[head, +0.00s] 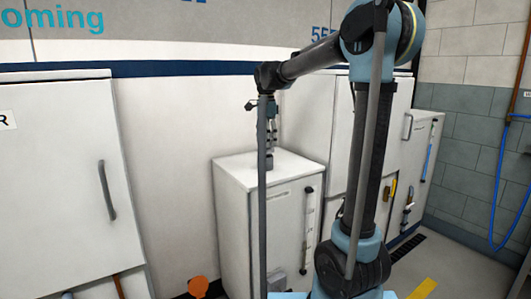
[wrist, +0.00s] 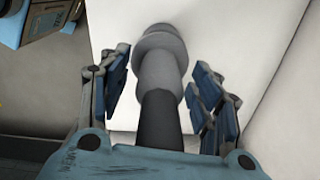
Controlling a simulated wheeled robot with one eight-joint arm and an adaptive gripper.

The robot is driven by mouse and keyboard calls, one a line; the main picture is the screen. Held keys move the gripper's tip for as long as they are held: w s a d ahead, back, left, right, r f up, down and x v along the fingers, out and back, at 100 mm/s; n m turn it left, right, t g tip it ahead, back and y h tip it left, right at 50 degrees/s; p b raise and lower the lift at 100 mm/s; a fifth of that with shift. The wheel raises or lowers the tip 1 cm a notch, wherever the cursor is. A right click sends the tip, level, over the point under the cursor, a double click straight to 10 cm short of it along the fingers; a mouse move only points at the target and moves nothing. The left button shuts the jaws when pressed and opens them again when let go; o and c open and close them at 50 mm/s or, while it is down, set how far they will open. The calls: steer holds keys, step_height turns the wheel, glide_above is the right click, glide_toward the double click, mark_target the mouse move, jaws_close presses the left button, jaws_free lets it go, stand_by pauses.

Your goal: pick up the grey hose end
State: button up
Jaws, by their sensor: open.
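The grey hose end (wrist: 160,68) is a stepped grey cylinder with a wider collar at its far end and a dark section nearest my wrist. It is over the white top of a cabinet (head: 232,205). In the head view it is a small grey shape (head: 269,160) on that cabinet, partly covered by my arm. My gripper (wrist: 160,82) is open, with one finger on each side of the hose end. My gripper (head: 270,125) also shows in the head view.
A tall white cabinet (head: 75,170) with a grey handle stands at the left. An orange object (head: 198,287) is low in front. More white cabinets (head: 420,165) stand at the right. A blue hose (head: 491,210) hangs on the tiled wall. The cabinet top around the hose end looks clear.

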steer(key=shift+f, duration=0.7)
steer(key=shift+c, duration=0.6)
jaws_close()
step_height(320, 180, up, 18)
steer(key=shift+s, duration=0.1)
